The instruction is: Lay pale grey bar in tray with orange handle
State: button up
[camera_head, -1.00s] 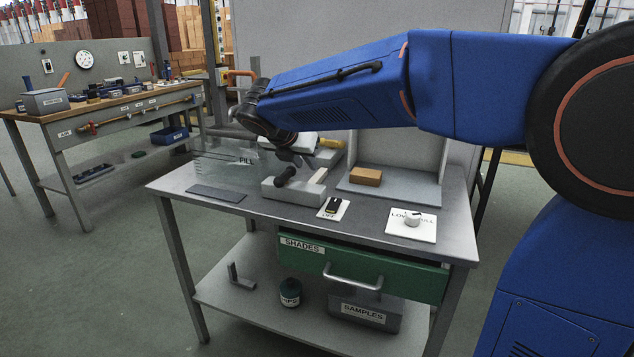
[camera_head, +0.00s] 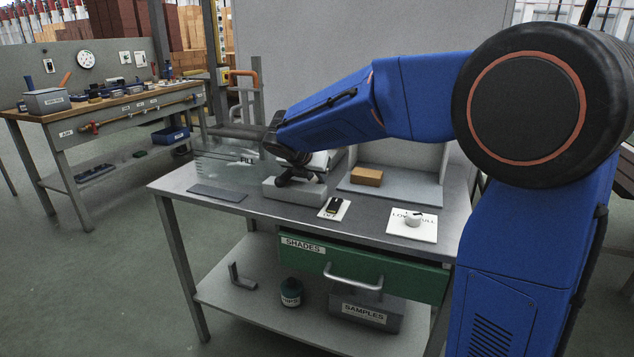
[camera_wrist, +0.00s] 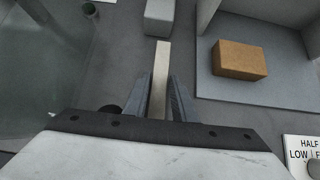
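The pale grey bar (camera_wrist: 161,70) shows in the wrist view as a narrow strip running away from me between the two fingers of my gripper (camera_wrist: 159,88). The fingers lie close along both its sides; I cannot tell whether they press on it. In the head view my gripper (camera_head: 291,177) is low over a grey block-like holder (camera_head: 292,191) on the workbench, and the arm hides the bar there. No tray with an orange handle can be made out clearly. An orange bent bar (camera_head: 243,75) shows behind the bench, on or near a post.
A tan brick (camera_head: 367,176) lies on a grey booth floor to the right; it also shows in the wrist view (camera_wrist: 239,60). A clear panel (camera_head: 225,166) stands at left, behind a dark mat (camera_head: 217,193). A switch plate (camera_head: 334,208) and dial plate (camera_head: 411,225) lie in front.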

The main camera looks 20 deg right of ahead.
grip_shut()
jog(key=shift+w, duration=0.1)
